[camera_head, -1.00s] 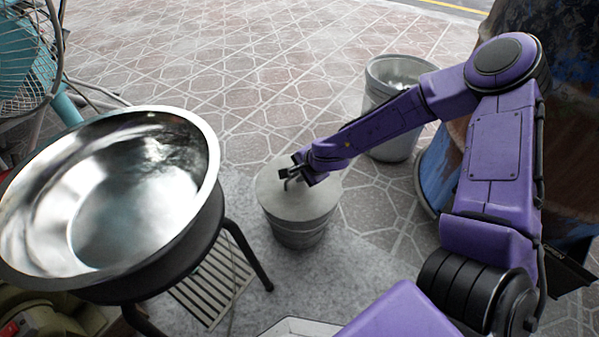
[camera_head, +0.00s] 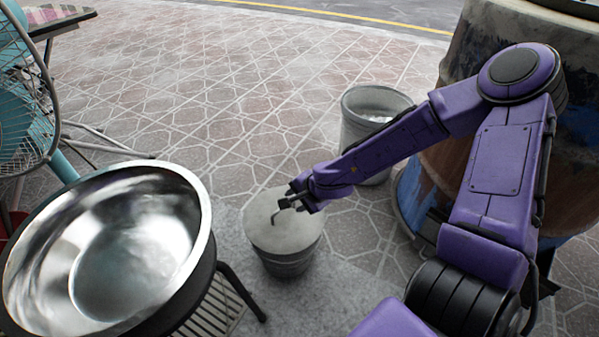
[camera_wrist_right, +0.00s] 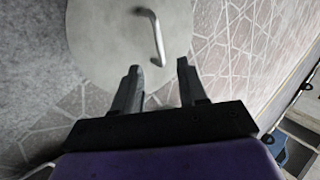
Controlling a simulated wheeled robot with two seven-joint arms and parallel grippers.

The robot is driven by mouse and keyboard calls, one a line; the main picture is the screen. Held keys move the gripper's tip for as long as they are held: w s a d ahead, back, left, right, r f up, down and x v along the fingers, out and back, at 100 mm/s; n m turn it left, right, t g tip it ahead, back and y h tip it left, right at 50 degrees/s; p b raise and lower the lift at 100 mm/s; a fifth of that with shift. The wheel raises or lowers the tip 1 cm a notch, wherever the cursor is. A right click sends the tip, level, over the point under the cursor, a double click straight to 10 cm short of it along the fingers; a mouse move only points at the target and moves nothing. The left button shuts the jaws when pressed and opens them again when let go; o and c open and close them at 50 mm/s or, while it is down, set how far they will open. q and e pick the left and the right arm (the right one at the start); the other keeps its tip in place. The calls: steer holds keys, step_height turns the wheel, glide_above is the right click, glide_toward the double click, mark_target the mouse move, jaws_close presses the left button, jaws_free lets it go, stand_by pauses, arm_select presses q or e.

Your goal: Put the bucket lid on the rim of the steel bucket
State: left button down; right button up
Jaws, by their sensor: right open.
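The bucket lid (camera_head: 262,228) is a round, flat grey disc with a bent bar handle. It lies over the top of a grey metal bucket (camera_head: 287,264) on the ground and appears to rest on its rim. In the right wrist view the lid (camera_wrist_right: 105,35) shows with its handle (camera_wrist_right: 156,38) just beyond my fingertips. My right gripper (camera_head: 290,200) is open and empty, above the lid beside the handle. The right wrist view also shows its two spread fingers (camera_wrist_right: 158,66) with nothing between them. My left gripper is not in view.
A second, open metal bucket (camera_head: 352,130) stands behind my right forearm, with something pale inside. A large shiny basin (camera_head: 130,245) on a black stand is at left. A teal fan (camera_head: 18,100) is at far left, and a rusty barrel (camera_head: 440,165) at right. Tiled floor behind is clear.

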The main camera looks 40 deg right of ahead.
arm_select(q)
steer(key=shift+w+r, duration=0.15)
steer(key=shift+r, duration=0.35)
arm_select(e)
steer(key=s+a+f+n+g+h, duration=0.1)
steer(key=s+f+n+g+h, duration=0.1)
steer(key=s+f+n, duration=0.3)
steer(key=s+a+f+n+g+h, duration=0.1)
steer(key=s+f+n, duration=0.4)
steer(key=s+f, duration=0.7)
steer(key=s+a, duration=0.1)
steer(key=s, duration=0.6)
steer(key=shift+s+g+h, duration=0.4)
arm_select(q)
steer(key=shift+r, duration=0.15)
arm_select(e)
steer(key=shift+r, duration=0.1)
arm_select(q)
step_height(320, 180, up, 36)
steer(key=p, duration=3.6)
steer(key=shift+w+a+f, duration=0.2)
arm_select(e)
step_height(320, 180, up, 36)
steer(key=shift+w+d+f, duration=0.2)
